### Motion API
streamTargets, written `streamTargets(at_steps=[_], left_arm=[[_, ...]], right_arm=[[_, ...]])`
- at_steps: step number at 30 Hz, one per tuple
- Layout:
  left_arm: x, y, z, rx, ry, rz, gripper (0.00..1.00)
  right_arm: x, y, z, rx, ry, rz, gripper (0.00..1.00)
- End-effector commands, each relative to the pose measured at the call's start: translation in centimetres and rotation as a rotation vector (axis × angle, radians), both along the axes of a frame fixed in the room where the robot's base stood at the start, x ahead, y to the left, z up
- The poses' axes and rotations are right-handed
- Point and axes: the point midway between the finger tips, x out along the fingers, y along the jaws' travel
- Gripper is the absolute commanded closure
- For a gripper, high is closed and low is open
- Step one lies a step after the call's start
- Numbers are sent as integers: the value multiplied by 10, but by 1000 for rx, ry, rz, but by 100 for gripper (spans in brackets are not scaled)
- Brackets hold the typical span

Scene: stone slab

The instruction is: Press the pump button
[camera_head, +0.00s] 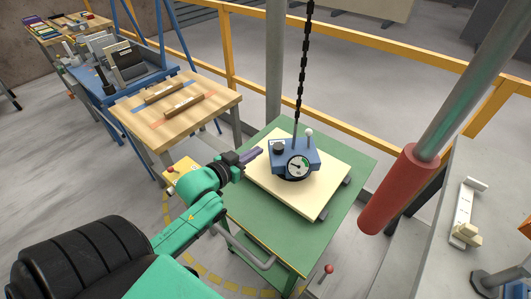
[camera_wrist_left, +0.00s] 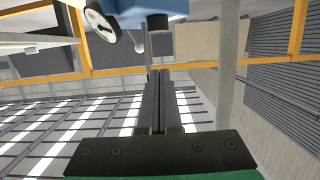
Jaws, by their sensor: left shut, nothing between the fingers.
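The blue pump unit (camera_head: 308,157) sits on a pale slab (camera_head: 318,203) on a green table (camera_head: 350,158). It has a round gauge (camera_head: 298,167), a black round knob, likely the button (camera_head: 278,147), and a white ball-tipped lever (camera_head: 309,132). My left gripper (camera_head: 259,151) is shut and empty, left of the pump, with its tips a short way from the black knob. In the left wrist view, the shut fingers (camera_wrist_left: 160,75) point at the black knob (camera_wrist_left: 157,23) under the blue body (camera_wrist_left: 146,6), with a small gap apparent. My right gripper is not in view.
A black chain (camera_head: 301,65) hangs down to the pump. A red cylinder on a grey pole (camera_head: 400,188) stands to the right. A wooden-topped table (camera_head: 215,93) is at the back left. Yellow railing (camera_head: 365,40) runs behind.

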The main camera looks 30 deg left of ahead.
Motion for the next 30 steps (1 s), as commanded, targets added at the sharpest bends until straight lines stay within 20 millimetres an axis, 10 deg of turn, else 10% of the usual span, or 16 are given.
streamTargets(at_steps=[30], left_arm=[[1,4,14,11,6,6,100]], right_arm=[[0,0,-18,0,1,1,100]])
